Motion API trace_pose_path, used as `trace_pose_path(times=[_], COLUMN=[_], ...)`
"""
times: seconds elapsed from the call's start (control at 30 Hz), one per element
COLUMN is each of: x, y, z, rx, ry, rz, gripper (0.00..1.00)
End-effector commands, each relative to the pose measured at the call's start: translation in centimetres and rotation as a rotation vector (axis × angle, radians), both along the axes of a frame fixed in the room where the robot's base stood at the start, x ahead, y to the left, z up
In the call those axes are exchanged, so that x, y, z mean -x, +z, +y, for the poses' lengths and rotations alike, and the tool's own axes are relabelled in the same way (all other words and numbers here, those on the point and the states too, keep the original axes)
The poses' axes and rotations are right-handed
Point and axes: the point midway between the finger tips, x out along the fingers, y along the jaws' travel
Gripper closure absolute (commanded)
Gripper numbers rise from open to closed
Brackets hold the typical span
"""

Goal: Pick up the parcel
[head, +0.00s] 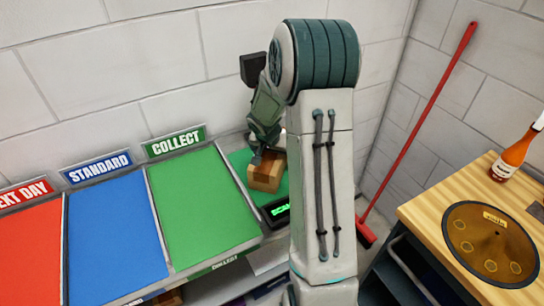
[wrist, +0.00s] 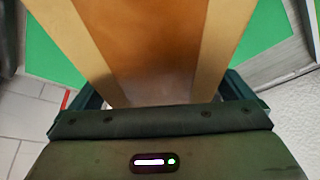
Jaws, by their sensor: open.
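The parcel (head: 266,174) is a small brown box on a green surface (head: 238,160) behind the scan display, left of my arm in the head view. My gripper (head: 262,154) is right above and against its far side there, partly hidden by my wrist. In the wrist view the parcel (wrist: 155,45) fills the middle, brown with tan bands along both sides. My open gripper (wrist: 163,92) has one dark finger showing at each side of it. I cannot tell whether the fingers touch it.
Sloped red (head: 30,250), blue (head: 112,235) and green COLLECT (head: 203,210) bins stand left. A lit scan display (head: 277,211) is in front of the parcel. A red broom (head: 420,120) leans on the wall.

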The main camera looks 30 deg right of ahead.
Motion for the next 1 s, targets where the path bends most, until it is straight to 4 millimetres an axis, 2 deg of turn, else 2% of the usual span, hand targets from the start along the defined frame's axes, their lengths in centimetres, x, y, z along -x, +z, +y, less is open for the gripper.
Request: trace_pose_path(times=[0.27,0.57,0.83,1.0], x=[-0.1,-0.2,-0.2,-0.2], y=[-0.2,-0.1,0.1,0.9], z=[-0.1,-0.1,-0.1,-0.2], rx=[-0.001,0.001,0.001,0.002], ry=[-0.001,-0.001,0.000,-0.003], rz=[-0.002,-0.005,-0.004,-0.008], gripper=[0.00,0.80,0.80,0.80])
